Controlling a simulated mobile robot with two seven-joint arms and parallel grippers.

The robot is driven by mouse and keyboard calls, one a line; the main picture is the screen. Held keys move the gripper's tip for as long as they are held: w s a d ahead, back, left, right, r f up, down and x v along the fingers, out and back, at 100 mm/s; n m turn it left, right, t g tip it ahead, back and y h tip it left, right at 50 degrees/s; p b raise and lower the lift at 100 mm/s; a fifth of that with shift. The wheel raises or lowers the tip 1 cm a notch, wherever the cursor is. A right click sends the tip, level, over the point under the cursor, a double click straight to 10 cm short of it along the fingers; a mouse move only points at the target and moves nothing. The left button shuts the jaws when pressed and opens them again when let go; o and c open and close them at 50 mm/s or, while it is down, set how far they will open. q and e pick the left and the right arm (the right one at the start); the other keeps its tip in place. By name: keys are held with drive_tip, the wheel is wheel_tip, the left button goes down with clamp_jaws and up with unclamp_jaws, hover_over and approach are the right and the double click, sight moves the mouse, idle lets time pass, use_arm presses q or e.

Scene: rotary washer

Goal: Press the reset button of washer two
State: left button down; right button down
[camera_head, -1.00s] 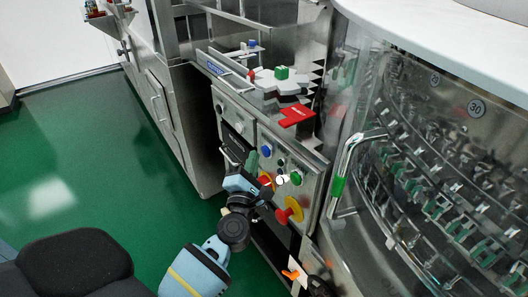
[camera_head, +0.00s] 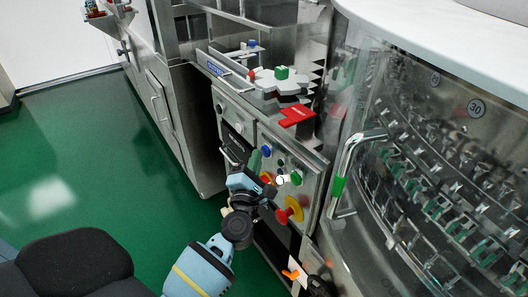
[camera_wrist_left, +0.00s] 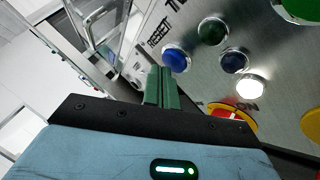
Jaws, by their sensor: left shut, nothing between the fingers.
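A blue button (camera_wrist_left: 176,59) sits on the metal control panel (camera_head: 309,187) beside the printed word RESET in the left wrist view. A blue button also shows near the top of the panel in the head view (camera_head: 266,151). My left gripper (camera_wrist_left: 162,73) is shut and empty, its green fingers pointing at the panel just below and left of the blue button. I cannot tell whether the tips touch the panel or button. In the head view the left gripper (camera_head: 254,161) is in front of the panel, below and left of the blue button. My right gripper is not in view.
Near the blue button are a dark green button (camera_wrist_left: 212,31), a dark blue button (camera_wrist_left: 234,61) and a lit white one (camera_wrist_left: 251,86). A red knob on yellow (camera_head: 290,214) is lower on the panel. A curved handle (camera_head: 349,165) stands out at right. Green floor lies open at left.

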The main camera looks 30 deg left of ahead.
use_arm(q)
drive_tip(key=shift+w+d, duration=0.15)
drive_tip(key=shift+w, duration=0.15)
idle(0.5)
drive_tip(key=shift+w, duration=0.1)
idle(0.4)
drive_tip(key=shift+s+a, duration=0.3)
drive_tip(key=shift+s, duration=0.5)
drive_tip(key=s, duration=0.1)
drive_tip(key=s+a+p, duration=0.1)
drive_tip(key=s, duration=0.1)
drive_tip(key=s+a, duration=0.1)
drive_tip(key=shift+s, duration=0.3)
idle(0.7)
